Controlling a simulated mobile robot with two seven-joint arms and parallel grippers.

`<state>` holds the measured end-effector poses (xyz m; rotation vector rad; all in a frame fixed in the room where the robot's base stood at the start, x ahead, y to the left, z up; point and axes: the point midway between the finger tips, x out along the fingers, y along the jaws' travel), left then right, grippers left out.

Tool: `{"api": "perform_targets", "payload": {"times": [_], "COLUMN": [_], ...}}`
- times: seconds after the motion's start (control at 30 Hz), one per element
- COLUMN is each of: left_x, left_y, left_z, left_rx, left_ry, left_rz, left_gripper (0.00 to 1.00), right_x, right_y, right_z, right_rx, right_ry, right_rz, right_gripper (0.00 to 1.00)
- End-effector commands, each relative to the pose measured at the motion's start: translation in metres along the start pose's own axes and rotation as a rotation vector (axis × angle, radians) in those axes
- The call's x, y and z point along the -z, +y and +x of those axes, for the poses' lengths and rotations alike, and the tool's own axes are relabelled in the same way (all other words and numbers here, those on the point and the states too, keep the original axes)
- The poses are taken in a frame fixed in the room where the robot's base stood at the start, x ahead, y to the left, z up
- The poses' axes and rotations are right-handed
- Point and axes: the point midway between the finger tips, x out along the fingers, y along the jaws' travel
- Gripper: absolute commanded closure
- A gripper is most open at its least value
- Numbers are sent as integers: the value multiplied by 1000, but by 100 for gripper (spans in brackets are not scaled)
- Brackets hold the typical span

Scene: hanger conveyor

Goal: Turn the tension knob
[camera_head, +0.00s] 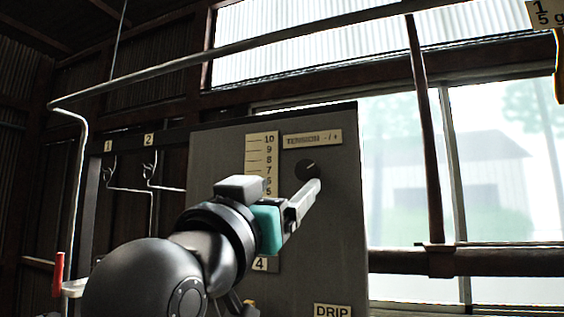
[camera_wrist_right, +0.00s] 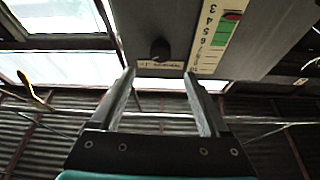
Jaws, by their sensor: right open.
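The tension knob (camera_head: 307,169) is a dark round knob on the upper right of a grey panel (camera_head: 340,215), under a label reading TENSION - / +. My right gripper (camera_head: 317,186) reaches up to the panel just below the knob and hides its lower edge in the head view. In the right wrist view the knob (camera_wrist_right: 160,48) stands ahead of the two fingers, between their lines but beyond their tips. The right gripper (camera_wrist_right: 158,76) is open with nothing between its fingers. I cannot tell whether a finger touches the knob. My left gripper is not in view.
A numbered scale (camera_head: 262,155) is left of the knob, partly hidden by my right arm. Hooks under labels 1 and 2 (camera_head: 149,140) hang at the left. A pipe rail (camera_head: 200,62) runs overhead. A red handle (camera_head: 58,274) is at lower left, a DRIP label (camera_head: 332,311) at the bottom.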

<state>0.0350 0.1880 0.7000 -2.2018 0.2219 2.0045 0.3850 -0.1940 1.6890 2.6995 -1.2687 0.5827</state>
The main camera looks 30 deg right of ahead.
Motion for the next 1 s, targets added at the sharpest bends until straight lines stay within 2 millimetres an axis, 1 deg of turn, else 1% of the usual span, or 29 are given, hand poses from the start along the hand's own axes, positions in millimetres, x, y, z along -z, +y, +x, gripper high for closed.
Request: {"api": "perform_targets", "payload": {"times": [0.03, 0.3, 0.4, 0.5, 0.7, 0.93, 0.97, 1.0], "left_x": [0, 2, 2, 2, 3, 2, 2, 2], "left_y": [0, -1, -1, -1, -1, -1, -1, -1], "left_z": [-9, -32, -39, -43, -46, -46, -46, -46], "left_rx": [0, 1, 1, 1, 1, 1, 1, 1], "left_ry": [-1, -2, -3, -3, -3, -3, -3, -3], "left_rz": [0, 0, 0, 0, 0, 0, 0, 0], "left_gripper": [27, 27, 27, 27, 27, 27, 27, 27], "right_x": [3, 3, 2, 2, 0, -1, -1, -1], "right_y": [1, 0, 0, -1, 0, -1, -1, -1], "right_z": [14, 70, 86, 98, 107, 107, 107, 107], "right_rx": [-5, -3, -2, 0, 1, 1, 1, 1], "right_ry": [0, 1, -1, 0, -1, -1, -1, -1], "right_rz": [-5, -6, -5, -5, -1, -1, -1, -1], "right_gripper": [21, 21, 21, 21, 21, 21, 22, 27]}}
